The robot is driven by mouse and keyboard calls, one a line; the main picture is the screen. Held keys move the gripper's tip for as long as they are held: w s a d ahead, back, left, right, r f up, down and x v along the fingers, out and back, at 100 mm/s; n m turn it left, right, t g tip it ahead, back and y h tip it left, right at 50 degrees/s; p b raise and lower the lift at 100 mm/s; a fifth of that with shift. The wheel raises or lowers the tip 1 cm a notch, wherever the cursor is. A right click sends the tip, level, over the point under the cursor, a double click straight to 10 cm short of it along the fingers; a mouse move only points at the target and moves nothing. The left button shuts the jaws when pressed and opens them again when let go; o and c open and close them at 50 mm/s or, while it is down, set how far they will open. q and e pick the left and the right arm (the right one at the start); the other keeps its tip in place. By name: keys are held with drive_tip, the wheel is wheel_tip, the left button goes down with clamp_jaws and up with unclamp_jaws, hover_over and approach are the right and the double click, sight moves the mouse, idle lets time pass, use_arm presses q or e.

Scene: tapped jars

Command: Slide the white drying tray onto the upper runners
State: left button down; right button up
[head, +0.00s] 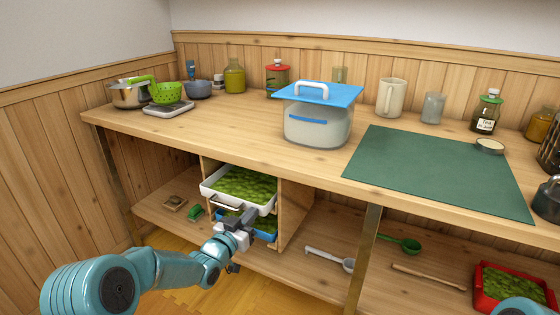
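The white drying tray (264,209) is full of green leaves. It shows under the counter, at the upper level of a small wooden rack (294,212), and its front end sticks out of the rack. A bar handle (226,209) runs along its front. The runners are hidden. My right gripper is out of view; only a bit of that arm shows at the bottom right.
A blue tray (266,236) with leaves sits below the white one, partly behind my gripper. The counter edge (240,152) overhangs the rack. A metal post (363,260) stands to the right. A white scoop (328,258) and red tray (484,298) lie on the lower shelf.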

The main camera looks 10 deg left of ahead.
sight(259, 207)
use_arm(q)
drive_tip(key=shift+b+x, duration=0.65)
drive_tip(key=shift+x, duration=1.75)
drive_tip(key=shift+s, duration=0.1)
drive_tip(key=b+v, duration=0.1)
drive_tip(key=v, duration=0.4)
drive_tip(key=shift+b, duration=0.3)
